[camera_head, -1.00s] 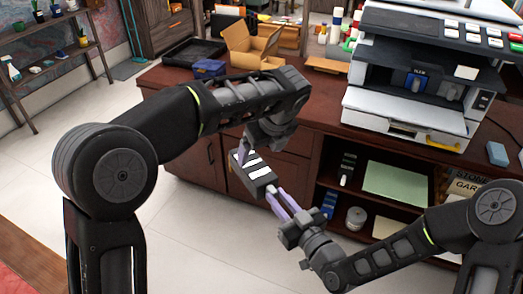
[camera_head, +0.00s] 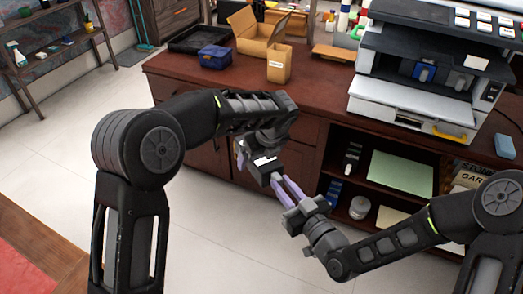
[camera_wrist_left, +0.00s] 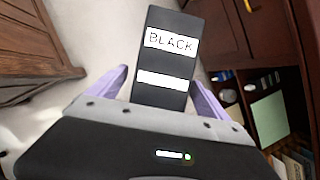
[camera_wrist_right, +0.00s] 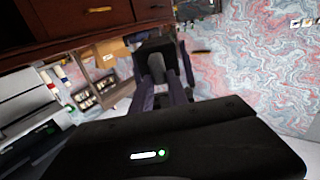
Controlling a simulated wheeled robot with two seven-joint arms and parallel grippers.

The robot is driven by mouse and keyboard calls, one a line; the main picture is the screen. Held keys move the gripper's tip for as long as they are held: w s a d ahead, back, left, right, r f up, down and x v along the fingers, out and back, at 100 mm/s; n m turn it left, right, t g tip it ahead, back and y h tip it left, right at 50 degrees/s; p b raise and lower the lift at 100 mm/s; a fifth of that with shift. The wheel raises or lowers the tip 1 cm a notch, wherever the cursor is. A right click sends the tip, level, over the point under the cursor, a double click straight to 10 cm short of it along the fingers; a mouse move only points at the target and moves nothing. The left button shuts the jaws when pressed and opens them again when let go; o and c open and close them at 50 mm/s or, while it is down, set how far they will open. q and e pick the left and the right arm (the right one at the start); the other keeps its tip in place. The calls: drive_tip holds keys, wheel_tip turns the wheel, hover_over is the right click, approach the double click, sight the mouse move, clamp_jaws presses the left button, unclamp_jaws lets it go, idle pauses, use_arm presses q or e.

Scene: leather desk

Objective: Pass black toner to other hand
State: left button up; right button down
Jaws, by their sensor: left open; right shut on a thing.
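The black toner (camera_head: 267,163) is a dark block with white labels, held in the air in front of the desk. In the left wrist view the toner (camera_wrist_left: 168,60) shows a label reading BLACK. My left gripper (camera_head: 246,152) is open at the toner's upper left end; its lilac fingers (camera_wrist_left: 160,90) stand apart on both sides of the toner. My right gripper (camera_head: 277,184) is shut on the toner's lower right end. In the right wrist view the toner (camera_wrist_right: 154,48) is dark beyond the fingers, and its exact grip contact is hard to see.
The dark red desk (camera_head: 200,85) has a printer (camera_head: 420,110), an open cardboard box (camera_head: 258,35) and a blue bin (camera_head: 215,58) on it. Open shelves (camera_head: 370,195) below hold several items. The floor (camera_head: 215,240) under the grippers is clear.

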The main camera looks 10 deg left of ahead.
use_arm(q)
drive_tip(key=shift+f, duration=0.25)
use_arm(e)
drive_tip(key=shift+r, duration=0.1)
use_arm(q)
drive_tip(key=shift+c, duration=0.6)
drive_tip(key=c, duration=1.6)
drive_tip(key=shift+c, duration=0.5)
use_arm(e)
drive_tip(key=c, duration=1.2)
unclamp_jaws()
use_arm(q)
drive_tip(key=shift+w, duration=0.1)
use_arm(e)
drive_tip(key=shift+s, duration=0.1)
drive_tip(key=v, duration=0.7)
